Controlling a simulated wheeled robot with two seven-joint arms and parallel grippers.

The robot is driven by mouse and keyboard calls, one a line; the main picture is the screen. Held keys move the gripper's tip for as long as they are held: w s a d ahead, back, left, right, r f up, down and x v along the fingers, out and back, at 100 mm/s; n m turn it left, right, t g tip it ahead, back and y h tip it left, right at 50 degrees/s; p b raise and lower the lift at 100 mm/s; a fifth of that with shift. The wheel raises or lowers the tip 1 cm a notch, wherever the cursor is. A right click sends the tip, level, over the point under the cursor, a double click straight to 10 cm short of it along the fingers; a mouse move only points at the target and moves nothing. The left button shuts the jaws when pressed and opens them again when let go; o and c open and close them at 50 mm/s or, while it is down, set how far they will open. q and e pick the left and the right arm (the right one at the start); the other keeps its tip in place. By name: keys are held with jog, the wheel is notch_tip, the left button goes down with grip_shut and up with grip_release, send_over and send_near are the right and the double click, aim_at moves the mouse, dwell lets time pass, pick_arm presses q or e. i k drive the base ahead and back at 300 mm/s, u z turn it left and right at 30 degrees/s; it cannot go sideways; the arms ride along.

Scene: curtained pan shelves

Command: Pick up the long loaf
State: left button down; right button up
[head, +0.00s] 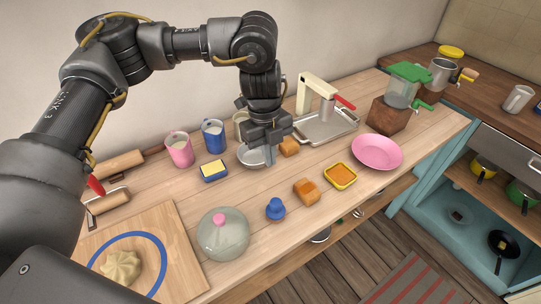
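Two orange-brown bread-like pieces are on the wooden counter. One loaf (306,191) lies in the open near the front edge, left of a yellow-rimmed dish. The other brown piece (289,147) lies farther back, just right of my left gripper and close to it in the picture. I cannot tell which is the long loaf. My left gripper (267,156) points down over a round metal bowl (250,157), which it partly hides. No held object shows, but its finger gap is not clear. My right gripper is not in view.
A pink plate (377,152), yellow-rimmed dish (340,176), blue knob-like object (275,209) and lidded pot (223,234) stand along the front. Cups (180,150), a sponge (213,171) and a metal sink-like tray (326,127) are behind. A cutting board (178,245) is at left.

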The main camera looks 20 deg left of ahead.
aim_at(307, 190)
jog(key=k, duration=1.5)
